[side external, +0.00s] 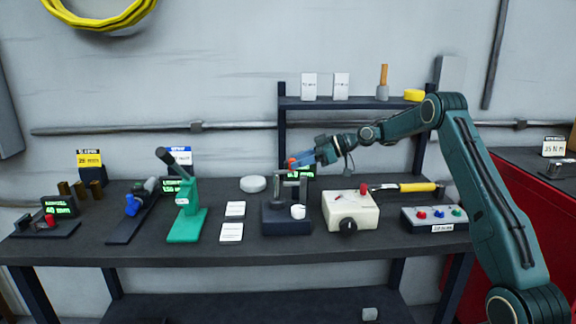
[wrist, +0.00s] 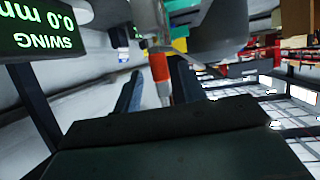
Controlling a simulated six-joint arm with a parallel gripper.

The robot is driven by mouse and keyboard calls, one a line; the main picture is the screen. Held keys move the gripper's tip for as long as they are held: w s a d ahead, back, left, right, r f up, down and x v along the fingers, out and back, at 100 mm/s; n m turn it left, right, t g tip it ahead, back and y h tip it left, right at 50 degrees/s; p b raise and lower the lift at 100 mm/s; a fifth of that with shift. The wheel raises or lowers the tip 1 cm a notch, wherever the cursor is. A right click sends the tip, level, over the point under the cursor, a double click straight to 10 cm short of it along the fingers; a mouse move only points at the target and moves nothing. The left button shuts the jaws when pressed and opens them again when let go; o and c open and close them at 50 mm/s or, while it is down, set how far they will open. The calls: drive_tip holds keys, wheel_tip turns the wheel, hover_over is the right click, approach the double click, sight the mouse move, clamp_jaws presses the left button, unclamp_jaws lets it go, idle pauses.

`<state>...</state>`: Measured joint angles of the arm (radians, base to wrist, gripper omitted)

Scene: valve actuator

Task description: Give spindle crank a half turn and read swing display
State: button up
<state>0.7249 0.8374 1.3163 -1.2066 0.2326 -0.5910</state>
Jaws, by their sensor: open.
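My gripper (side external: 296,161) is above the spindle fixture, a dark blue base (side external: 286,222) with grey uprights. In the side view a small red-orange handle end (side external: 291,163), which looks like the crank's grip, shows at the fingertips. In the wrist view the orange-red handle (wrist: 160,66) stands between my two blue fingers (wrist: 157,84), which are apart; I cannot tell whether either touches it. The swing display (wrist: 42,33) appears upside down and cut off by the frame edge, reading 0.0 mm. In the side view the display (side external: 303,174) is mostly hidden behind my gripper.
A green press (side external: 187,215) and white cards (side external: 232,232) stand left of the fixture. A cream box with a black knob (side external: 350,208) is close on its right, with a button panel (side external: 434,218) beyond. A shelf (side external: 350,103) rises behind my forearm.

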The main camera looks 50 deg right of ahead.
drive_tip(key=shift+x, duration=1.25)
clamp_jaws()
drive_tip(key=shift+w+d+n+g+y, duration=0.2)
drive_tip(key=shift+w+n+g+y, duration=0.1)
drive_tip(key=shift+n+g+y, duration=0.45)
unclamp_jaws()
